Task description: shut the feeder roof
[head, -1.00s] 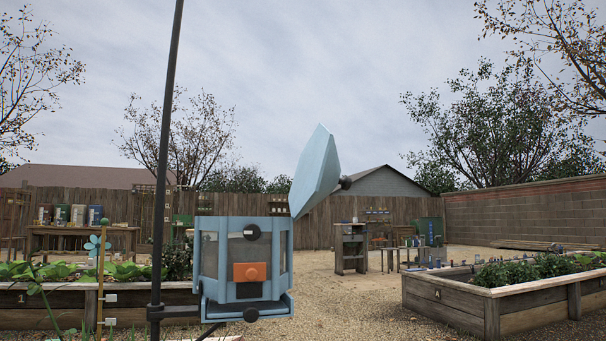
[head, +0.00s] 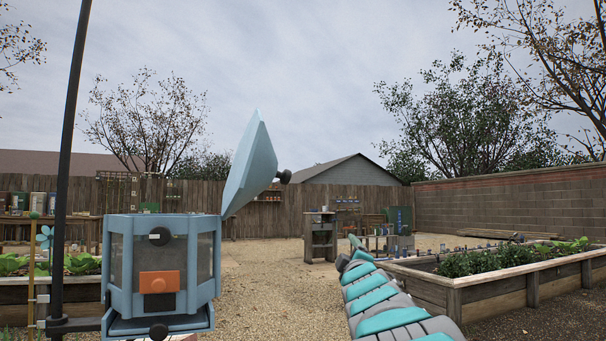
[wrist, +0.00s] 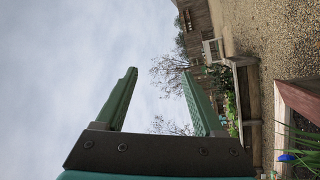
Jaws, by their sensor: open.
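The feeder (head: 195,262) is a light blue box with clear side panes and an orange front piece, mounted on a dark pole at the left of the head view. Its roof (head: 251,165) stands open, tilted steeply up at the right side of the box, with a dark knob (head: 284,176) on its outer face. My arm reaches in from the lower right of the head view, apart from the feeder. My gripper (wrist: 158,88) shows in the wrist view with its two green fingers spread and nothing between them. The feeder is not in the wrist view.
The dark pole (head: 72,150) rises beside the feeder. A raised bed (head: 500,287) with plants lies to the right, and another (head: 25,295) behind the feeder at left. A small wooden stand (head: 320,240) is farther back. Gravel (head: 275,290) between is clear.

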